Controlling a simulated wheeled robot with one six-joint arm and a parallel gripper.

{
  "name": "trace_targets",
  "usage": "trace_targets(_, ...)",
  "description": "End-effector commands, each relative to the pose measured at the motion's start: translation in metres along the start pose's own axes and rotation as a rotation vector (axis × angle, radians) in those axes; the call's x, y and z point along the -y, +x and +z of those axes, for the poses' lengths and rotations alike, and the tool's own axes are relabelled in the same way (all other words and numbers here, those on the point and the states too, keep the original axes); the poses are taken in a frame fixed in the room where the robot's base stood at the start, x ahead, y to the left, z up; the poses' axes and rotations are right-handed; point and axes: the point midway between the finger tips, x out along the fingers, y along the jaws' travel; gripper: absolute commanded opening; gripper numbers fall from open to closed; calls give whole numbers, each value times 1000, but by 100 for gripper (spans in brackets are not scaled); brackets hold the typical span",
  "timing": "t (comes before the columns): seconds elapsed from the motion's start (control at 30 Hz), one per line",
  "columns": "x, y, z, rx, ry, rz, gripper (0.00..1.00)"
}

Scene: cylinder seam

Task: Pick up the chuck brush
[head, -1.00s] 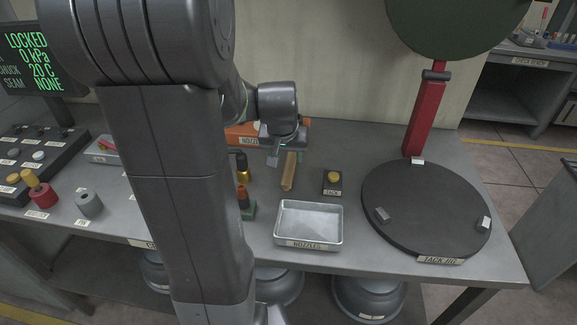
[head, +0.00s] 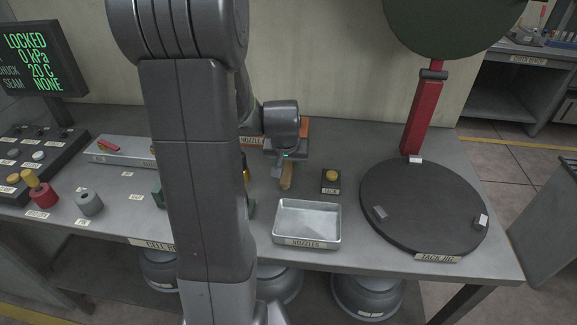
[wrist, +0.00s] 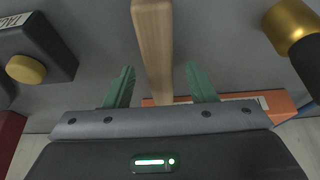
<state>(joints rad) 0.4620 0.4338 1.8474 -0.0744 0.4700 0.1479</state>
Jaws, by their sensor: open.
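A wooden bar, which looks like the chuck brush's handle (head: 286,178), lies on the grey bench; no bristles show. In the wrist view the wooden handle (wrist: 153,45) runs from the top edge down between my two green fingers. My gripper (wrist: 160,72) is open, with one finger on each side of the handle and a visible gap to each. In the head view my gripper (head: 284,167) is low over the handle's far part and hides that part.
A metal nozzle tray (head: 307,234) stands in front, and a yellow tack button (head: 331,175) is right of the handle. The round tack jig (head: 425,225) fills the right side. A brass-tipped tool (wrist: 290,22) and an orange box (wrist: 283,108) are near my gripper.

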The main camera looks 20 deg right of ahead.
Motion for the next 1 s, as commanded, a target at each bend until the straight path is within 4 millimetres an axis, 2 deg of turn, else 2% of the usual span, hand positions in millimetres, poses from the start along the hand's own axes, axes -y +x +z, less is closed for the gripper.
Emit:
trace_targets(0.77,0,4,2,0,0,0,51)
trace_targets(1.0,0,4,2,0,0,0,4)
